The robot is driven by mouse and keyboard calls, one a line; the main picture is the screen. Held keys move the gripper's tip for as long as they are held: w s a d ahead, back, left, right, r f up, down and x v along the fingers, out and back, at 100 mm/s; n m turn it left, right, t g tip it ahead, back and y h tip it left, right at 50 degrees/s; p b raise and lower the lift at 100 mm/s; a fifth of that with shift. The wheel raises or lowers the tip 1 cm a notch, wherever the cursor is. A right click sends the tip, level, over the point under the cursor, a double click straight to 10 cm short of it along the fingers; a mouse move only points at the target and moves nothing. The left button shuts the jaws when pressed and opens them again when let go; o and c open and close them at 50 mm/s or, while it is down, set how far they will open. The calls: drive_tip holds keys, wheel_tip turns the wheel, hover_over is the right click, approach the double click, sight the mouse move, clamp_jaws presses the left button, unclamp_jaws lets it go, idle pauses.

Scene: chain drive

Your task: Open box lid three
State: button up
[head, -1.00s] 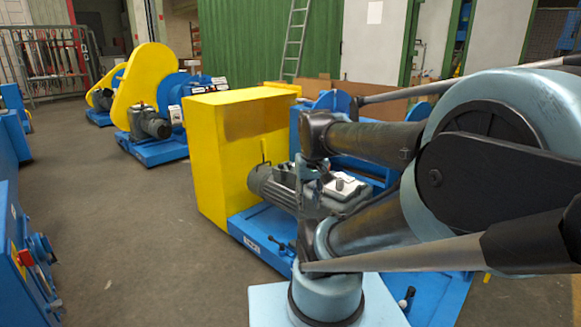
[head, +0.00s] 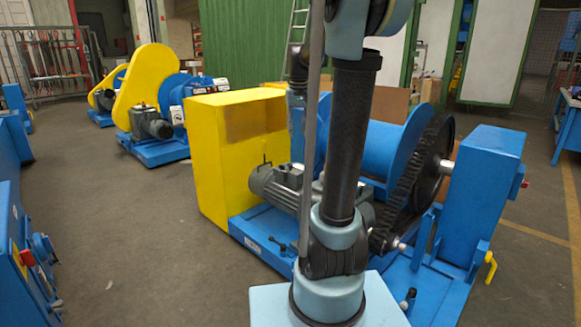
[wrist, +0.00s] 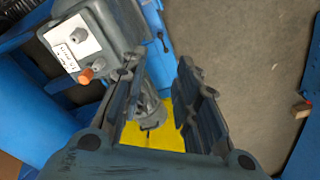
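My gripper (wrist: 158,72) is open and empty in the wrist view, its two dark fingers spread apart. Between them show part of a grey motor (wrist: 145,105) and a yellow surface (wrist: 165,133). In the head view the yellow box (head: 222,155) stands beside the grey motor (head: 285,187). I cannot tell which part is lid three. My arm hides the gripper and part of the machine there.
A blue drum (head: 385,150) with a black chain wheel (head: 432,165) and a blue post (head: 485,190) stand to the right. Another yellow and blue machine (head: 145,90) is behind left. A blue cabinet (head: 25,250) is at the left edge. The floor (head: 140,230) between is clear.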

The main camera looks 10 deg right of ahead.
drive_tip(key=w, duration=1.1)
drive_tip(key=g, duration=0.1)
hover_over(291, 165)
wheel_tip(291, 165, down, 15)
drive_tip(key=f, duration=1.7)
drive_tip(key=shift+w, duration=0.2)
clamp_jaws()
